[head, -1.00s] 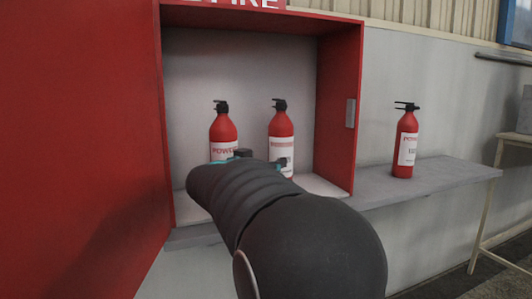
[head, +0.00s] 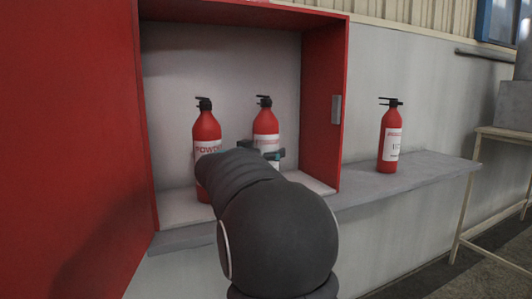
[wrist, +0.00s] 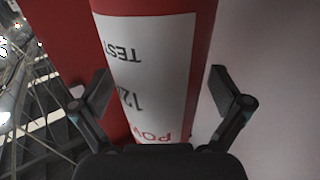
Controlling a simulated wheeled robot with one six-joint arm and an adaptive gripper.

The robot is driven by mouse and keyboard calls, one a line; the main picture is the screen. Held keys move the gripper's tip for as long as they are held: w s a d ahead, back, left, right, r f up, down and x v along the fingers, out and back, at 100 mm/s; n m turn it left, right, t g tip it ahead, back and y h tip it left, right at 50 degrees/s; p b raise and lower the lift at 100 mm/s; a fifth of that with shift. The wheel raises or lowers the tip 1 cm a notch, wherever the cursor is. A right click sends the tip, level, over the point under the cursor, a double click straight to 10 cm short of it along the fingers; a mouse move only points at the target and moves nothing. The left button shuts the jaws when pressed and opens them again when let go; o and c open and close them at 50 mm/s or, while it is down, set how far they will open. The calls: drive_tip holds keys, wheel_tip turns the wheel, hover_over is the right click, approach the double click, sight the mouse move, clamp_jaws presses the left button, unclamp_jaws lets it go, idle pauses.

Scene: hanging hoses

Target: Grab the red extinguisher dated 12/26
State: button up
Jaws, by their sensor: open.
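Three red extinguishers with black tops and white labels stand upright in the head view. The left one (head: 207,130) and the middle one (head: 265,120) are inside the red cabinet. The right one (head: 390,140) is on the grey ledge outside. My gripper (head: 273,155) is at the middle one, hiding part of its lower half. In the wrist view my gripper (wrist: 161,82) is open, its fingers either side of a red extinguisher (wrist: 205,20), with gaps. Its label (wrist: 160,60) is upside down and reads "TEST", "12" and part of "POW"; the rest of the date is hidden.
The cabinet's right wall (head: 322,110) stands close beside the middle extinguisher. The open red door (head: 70,130) fills the left. The grey ledge (head: 430,172) runs right, with a metal-framed stand (head: 480,190) beyond it.

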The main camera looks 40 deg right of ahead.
drive_tip(key=c, duration=1.8)
drive_tip(key=shift+r, duration=0.2)
drive_tip(key=shift+c, duration=0.2)
